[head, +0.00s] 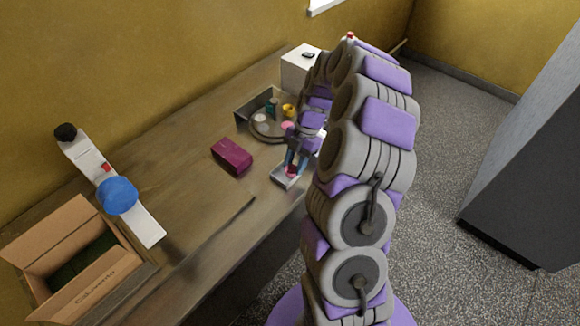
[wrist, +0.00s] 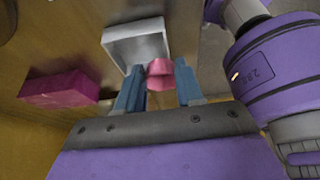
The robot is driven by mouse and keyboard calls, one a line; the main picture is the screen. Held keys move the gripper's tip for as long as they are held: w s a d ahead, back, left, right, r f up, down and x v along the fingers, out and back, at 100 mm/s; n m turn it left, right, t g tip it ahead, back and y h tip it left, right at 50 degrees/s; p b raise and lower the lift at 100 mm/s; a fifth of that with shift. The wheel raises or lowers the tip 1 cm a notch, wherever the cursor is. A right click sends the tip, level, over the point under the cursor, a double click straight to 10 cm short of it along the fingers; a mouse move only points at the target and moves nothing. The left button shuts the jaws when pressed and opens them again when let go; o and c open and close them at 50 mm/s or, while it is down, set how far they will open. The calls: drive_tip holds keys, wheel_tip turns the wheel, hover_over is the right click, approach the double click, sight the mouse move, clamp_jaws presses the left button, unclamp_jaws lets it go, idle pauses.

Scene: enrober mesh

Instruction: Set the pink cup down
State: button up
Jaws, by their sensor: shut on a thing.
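The pink cup (wrist: 159,75) is between the blue fingers of my gripper (wrist: 160,86) in the wrist view. The gripper is shut on it. In the head view my gripper (head: 291,163) points down at a small white tray (head: 283,182) near the table's front edge, and a bit of pink shows between the fingers. In the wrist view the white tray (wrist: 112,40) lies just beyond the cup, which overlaps its lower right rim. I cannot tell whether the cup touches the tray.
A magenta box (head: 232,156) lies left of the white tray. Behind are a round tray with small items (head: 268,127) and a white box (head: 300,66). A blue disc (head: 117,196) on a white device and an open cardboard box (head: 75,262) stand at the left.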

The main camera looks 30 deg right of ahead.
sight(289, 166)
drive_tip(key=shift+w+f, duration=0.1)
drive_tip(key=shift+w, duration=0.5)
drive_tip(key=shift+w+a, duration=0.5)
drive_tip(key=shift+w, duration=0.05)
wheel_tip(289, 166, down, 3)
drive_tip(key=shift+f+b, duration=0.1)
drive_tip(key=shift+b, duration=0.6)
drive_tip(key=shift+w+d+f, duration=0.1)
drive_tip(key=shift+f, duration=0.1)
drive_tip(key=shift+d+r, duration=0.1)
drive_tip(key=shift+d, duration=0.05)
drive_tip(key=o, duration=0.8)
drive_tip(key=shift+a, duration=0.2)
